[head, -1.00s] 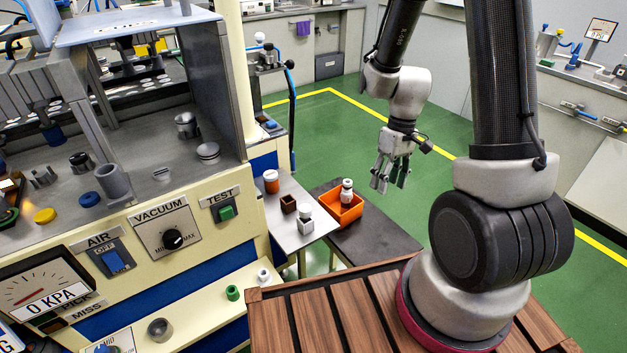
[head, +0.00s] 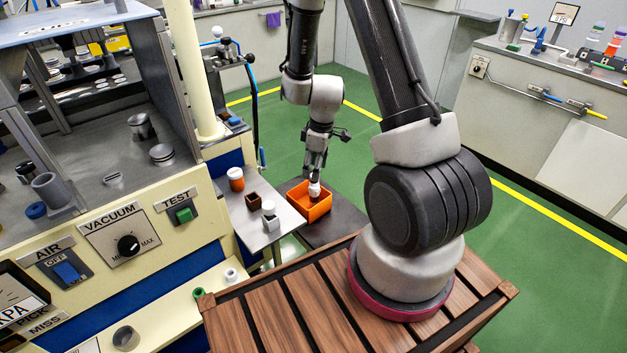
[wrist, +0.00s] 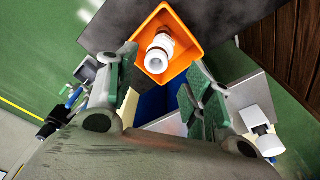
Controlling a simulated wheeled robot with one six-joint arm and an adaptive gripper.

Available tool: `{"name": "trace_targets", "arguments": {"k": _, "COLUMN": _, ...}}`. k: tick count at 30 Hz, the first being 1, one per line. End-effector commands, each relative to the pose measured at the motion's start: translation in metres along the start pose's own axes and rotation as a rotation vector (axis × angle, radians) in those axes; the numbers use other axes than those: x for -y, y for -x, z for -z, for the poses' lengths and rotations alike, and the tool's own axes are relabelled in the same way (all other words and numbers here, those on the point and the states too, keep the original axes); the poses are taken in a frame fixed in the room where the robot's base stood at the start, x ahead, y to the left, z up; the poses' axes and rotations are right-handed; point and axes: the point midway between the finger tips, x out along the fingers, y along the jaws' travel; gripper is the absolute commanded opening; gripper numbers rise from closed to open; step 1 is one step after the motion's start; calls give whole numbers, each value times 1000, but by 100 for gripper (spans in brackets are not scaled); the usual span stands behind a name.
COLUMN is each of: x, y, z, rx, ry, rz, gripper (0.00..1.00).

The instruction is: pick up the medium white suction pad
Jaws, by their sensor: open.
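A white stepped, round part (head: 315,188), which looks like the suction pad, stands in an orange bin (head: 297,199) on a dark low table. In the wrist view the white part (wrist: 158,50) is seen from above with a round opening at its top, inside the orange bin (wrist: 192,36). My gripper (head: 316,170) hangs just above the part in the head view. In the wrist view my gripper (wrist: 153,76) is open, its green-padded fingers apart and nothing between them. The part lies ahead of the fingertips, and I cannot tell the exact gap.
A grey side table (head: 262,236) left of the bin holds an orange jar with a white lid (head: 236,180), a brown cube (head: 253,201) and a white-topped block (head: 270,219). A white ring (head: 231,275) and a green ring (head: 199,294) are on the machine's ledge. Green floor is open behind.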

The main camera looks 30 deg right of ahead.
Motion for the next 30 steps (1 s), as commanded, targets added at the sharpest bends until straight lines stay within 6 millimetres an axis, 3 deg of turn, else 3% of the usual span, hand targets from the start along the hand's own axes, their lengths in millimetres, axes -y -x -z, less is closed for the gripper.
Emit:
{"name": "trace_targets", "arguments": {"k": 7, "x": -5, "y": -38, "z": -1, "rx": 1, "ry": -1, "rz": 2, "gripper": 52}}
{"name": "trace_targets", "arguments": {"k": 16, "x": -6, "y": -44, "z": -1, "rx": 0, "ry": -1, "rz": 0, "gripper": 52}}
{"name": "trace_targets", "arguments": {"k": 23, "x": -6, "y": -44, "z": -1, "rx": 0, "ry": -1, "rz": 0, "gripper": 12}}
{"name": "trace_targets", "arguments": {"k": 30, "x": -5, "y": -44, "z": -1, "rx": 0, "ry": -1, "rz": 0, "gripper": 7}}
